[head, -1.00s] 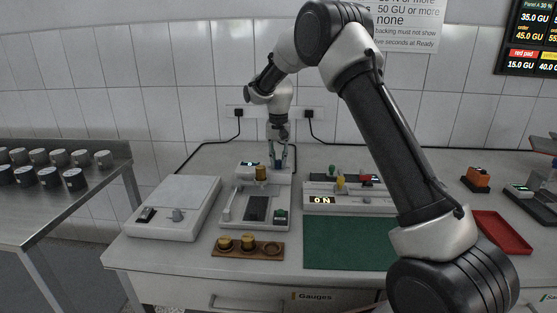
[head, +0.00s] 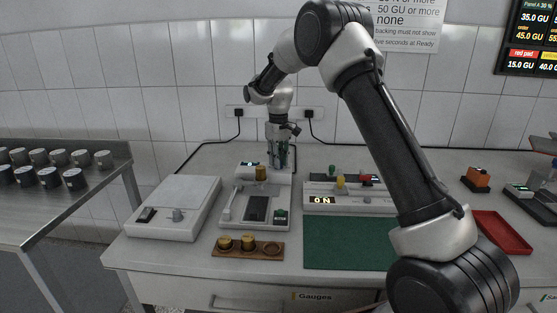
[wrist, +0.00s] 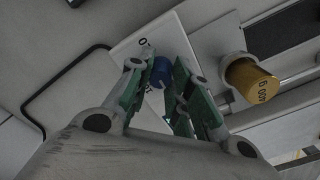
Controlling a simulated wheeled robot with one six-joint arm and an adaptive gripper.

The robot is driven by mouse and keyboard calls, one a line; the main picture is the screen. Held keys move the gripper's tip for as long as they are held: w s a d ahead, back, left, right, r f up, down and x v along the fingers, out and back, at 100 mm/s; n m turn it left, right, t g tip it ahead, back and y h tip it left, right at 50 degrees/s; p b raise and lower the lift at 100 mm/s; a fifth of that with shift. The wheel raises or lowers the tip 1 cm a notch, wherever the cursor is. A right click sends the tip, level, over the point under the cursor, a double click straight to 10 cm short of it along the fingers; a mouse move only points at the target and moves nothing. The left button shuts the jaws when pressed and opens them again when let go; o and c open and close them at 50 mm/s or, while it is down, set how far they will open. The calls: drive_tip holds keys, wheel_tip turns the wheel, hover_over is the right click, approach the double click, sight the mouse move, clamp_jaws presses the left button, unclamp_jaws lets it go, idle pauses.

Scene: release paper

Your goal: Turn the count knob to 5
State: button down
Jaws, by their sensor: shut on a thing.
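In the wrist view, a blue knob (wrist: 161,72) stands on a white panel (wrist: 135,52) that bears a printed 0 and other marks, partly hidden. My gripper (wrist: 163,78) has its green fingers on both sides of the knob and is shut on it. In the head view my gripper (head: 279,163) points down at the back right of the white device (head: 231,215) in the middle of the table. The knob is hidden by the fingers there, and its setting cannot be read.
A brass weight (head: 261,173) stands close beside my gripper and also shows in the wrist view (wrist: 252,80). A wooden rack (head: 226,252) with brass pieces lies in front. A long white unit (head: 376,203) reading "ON" stands to the right, behind a green mat (head: 345,242).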

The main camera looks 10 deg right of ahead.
drive_tip(key=shift+n, duration=0.3)
drive_tip(key=c, duration=1.3)
unclamp_jaws()
drive_tip(key=shift+o, duration=0.2)
drive_tip(key=shift+r, duration=0.1)
wheel_tip(320, 180, up, 12)
